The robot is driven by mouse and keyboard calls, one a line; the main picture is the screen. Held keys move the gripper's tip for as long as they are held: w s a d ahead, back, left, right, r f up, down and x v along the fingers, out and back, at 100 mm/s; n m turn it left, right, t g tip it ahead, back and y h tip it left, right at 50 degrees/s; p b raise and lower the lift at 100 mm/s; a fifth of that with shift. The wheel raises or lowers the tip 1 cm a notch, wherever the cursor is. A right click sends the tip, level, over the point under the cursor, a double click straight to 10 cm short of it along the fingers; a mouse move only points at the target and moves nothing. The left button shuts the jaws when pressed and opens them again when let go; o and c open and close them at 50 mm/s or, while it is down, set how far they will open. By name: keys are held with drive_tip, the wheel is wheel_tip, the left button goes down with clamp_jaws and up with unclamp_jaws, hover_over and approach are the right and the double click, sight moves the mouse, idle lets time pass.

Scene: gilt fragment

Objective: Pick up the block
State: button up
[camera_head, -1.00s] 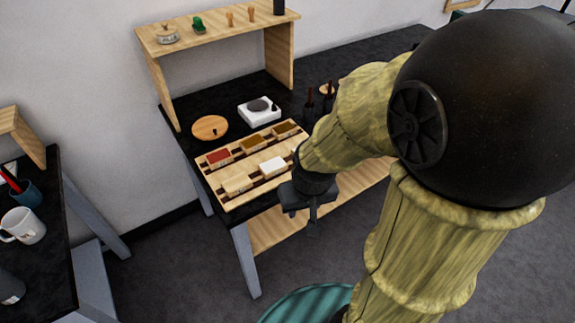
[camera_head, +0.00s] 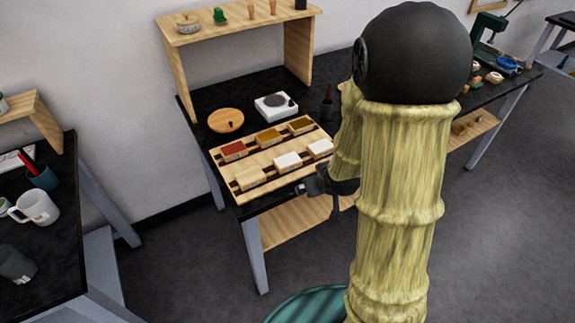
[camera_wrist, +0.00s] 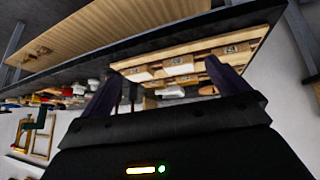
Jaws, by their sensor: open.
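Several blocks sit in two rows on a slotted wooden tray (camera_head: 222,187). The back row has a red-topped block (camera_head: 233,149), an ochre block (camera_head: 269,138) and a brown block (camera_head: 301,125). The front row has a tan block (camera_head: 250,178), a white block (camera_head: 287,161) and another white block (camera_head: 320,148). Which one is meant cannot be told. My gripper (camera_head: 306,188) is near the tray's front right edge, apart from the blocks. In the wrist view my gripper (camera_wrist: 168,88) is open and empty, with the tray (camera_wrist: 190,52) beyond its fingers.
A wooden disc (camera_head: 226,120) and a white scale-like device (camera_head: 276,106) lie behind the tray on the black bench. A wooden shelf (camera_head: 240,23) stands at the back. A side table with a mug (camera_head: 38,208) is at the left.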

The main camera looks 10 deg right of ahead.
sight(295, 176)
drive_tip(key=w+f+n+t+y+b, duration=0.2)
drive_tip(key=w+f+t+y+b, duration=0.1)
drive_tip(key=f+t, duration=0.4)
drive_tip(key=shift+w+d+f+t+y, duration=0.15)
drive_tip(key=shift+w+f+t+y, duration=0.25)
drive_tip(key=shift+y, duration=0.6)
drive_tip(key=shift+w+r, duration=0.1)
drive_tip(key=p+x, duration=0.3)
drive_tip(key=x, duration=0.8)
drive_tip(key=shift+w, duration=0.35)
drive_tip(key=shift+w+a, duration=0.2)
drive_tip(key=shift+w, duration=0.05)
